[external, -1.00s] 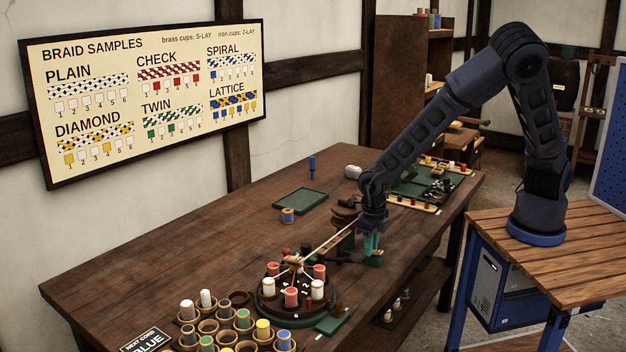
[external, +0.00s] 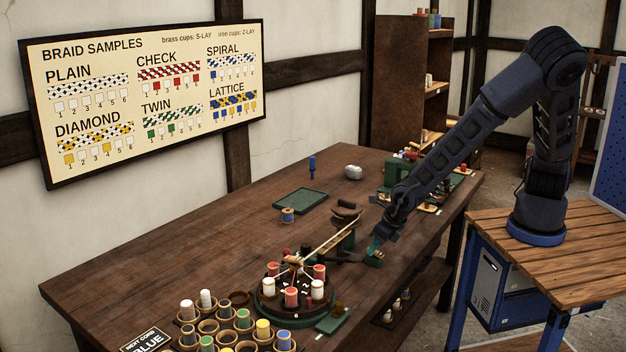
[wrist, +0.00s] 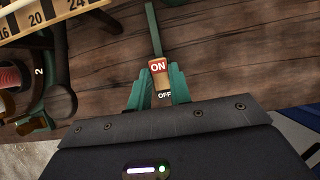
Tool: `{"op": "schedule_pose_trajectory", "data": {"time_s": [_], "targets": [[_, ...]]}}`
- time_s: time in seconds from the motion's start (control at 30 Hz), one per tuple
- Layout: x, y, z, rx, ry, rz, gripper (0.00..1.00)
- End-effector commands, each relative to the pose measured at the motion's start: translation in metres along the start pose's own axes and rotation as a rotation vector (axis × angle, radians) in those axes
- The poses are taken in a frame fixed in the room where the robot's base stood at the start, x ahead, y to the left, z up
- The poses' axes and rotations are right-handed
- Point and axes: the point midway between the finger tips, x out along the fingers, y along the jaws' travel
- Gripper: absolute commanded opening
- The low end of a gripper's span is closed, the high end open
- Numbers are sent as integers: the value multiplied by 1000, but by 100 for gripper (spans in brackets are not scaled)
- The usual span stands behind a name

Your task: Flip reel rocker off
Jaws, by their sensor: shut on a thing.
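The reel rocker (wrist: 160,80) shows between my fingertips in the wrist view. Its far end is red with a white "ON"; its near end is tan, with "OFF" printed just below it. I cannot tell which end is pressed down. My gripper (wrist: 157,88) has its teal fingers closed in on both sides of the rocker. In the external view my gripper (external: 376,246) is tilted, low at the table's front edge, just right of the reel stand (external: 346,225); there the fingers hide the rocker.
The braiding disc (external: 296,292) with several bobbins stands to the left, a taut cord (external: 332,240) running from it to the reel stand. Bobbin cups (external: 222,325) fill the front left. A green tray (external: 300,201) lies behind. Clear wood lies at the table's left.

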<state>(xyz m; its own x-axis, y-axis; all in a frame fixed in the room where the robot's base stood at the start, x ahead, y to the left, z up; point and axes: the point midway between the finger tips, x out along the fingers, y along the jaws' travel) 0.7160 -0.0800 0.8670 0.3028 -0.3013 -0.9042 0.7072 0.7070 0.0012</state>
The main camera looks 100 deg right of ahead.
Motion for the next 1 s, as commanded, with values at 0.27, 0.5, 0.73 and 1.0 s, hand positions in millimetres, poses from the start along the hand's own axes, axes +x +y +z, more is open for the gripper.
{"op": "schedule_pose_trajectory", "data": {"time_s": [0.27,0.5,0.73,1.0], "targets": [[-1,1,-1,-1,-29,1,0],[-1,1,-1,-1,-28,1,38],[-1,0,-1,-1,-27,0,42],[-6,1,-1,-2,-26,-1,42]]}}
